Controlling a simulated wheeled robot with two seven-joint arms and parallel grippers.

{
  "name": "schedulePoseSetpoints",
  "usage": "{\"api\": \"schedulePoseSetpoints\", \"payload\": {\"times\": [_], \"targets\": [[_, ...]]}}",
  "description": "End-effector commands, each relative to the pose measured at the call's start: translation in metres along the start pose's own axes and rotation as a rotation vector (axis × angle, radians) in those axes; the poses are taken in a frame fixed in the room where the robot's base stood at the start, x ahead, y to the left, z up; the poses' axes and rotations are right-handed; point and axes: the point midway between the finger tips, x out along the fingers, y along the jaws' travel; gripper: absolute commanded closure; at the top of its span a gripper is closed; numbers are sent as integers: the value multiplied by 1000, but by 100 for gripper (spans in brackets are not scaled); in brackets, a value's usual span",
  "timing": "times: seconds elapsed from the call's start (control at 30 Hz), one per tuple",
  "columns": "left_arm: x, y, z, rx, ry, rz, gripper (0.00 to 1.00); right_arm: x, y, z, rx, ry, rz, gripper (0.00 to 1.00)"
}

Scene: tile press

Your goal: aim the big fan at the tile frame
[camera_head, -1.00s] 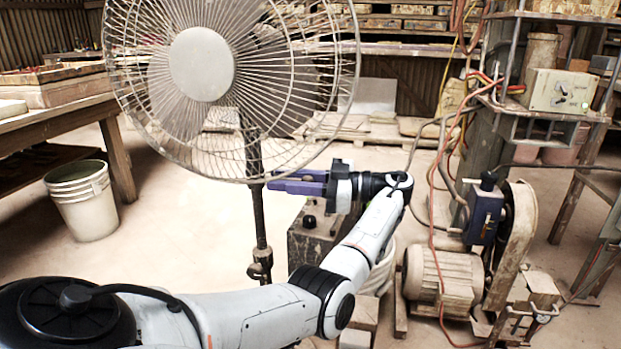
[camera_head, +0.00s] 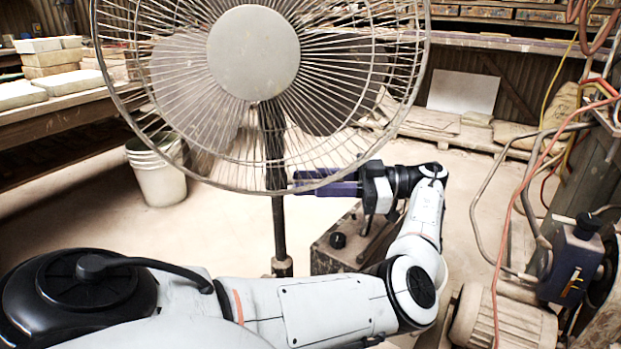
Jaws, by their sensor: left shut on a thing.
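The big fan (camera_head: 253,52) fills the upper middle of the head view, its round grey hub and wire cage turned largely towards me. Its dark pole (camera_head: 279,235) stands below the cage. My left gripper (camera_head: 297,183) reaches in from the right of the pole, with its purple fingers at the lower right rim of the cage. It is shut on the fan; the exact grip point is partly hidden by the wires. I cannot make out a tile frame for certain. My right gripper is not in view.
A workbench with stacked pale blocks (camera_head: 55,58) stands at the left, with a white bucket (camera_head: 158,175) beside it. A grey box with a black knob (camera_head: 335,250) sits right of the pole. A motor (camera_head: 505,322) and hanging cables (camera_head: 515,200) crowd the right. Floor behind the fan is partly clear.

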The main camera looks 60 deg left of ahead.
Motion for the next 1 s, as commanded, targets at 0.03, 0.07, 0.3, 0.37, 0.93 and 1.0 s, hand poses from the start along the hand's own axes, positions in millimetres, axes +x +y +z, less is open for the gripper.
{"api": "schedulePoseSetpoints", "payload": {"times": [0.03, 0.07, 0.3, 0.37, 0.93, 1.0], "targets": [[2, 0, 0, -2, -1, -7, 100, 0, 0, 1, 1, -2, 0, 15], [2, 0, 0, -2, -1, -7, 100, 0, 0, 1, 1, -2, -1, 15], [3, 0, 0, -1, 1, -12, 100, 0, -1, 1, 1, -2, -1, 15], [3, 0, 0, -1, 1, -12, 68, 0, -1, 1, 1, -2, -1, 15], [2, 6, -35, -4, 0, -8, 65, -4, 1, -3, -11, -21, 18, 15], [3, 9, -49, -4, 0, -9, 65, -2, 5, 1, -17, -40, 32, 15]]}}
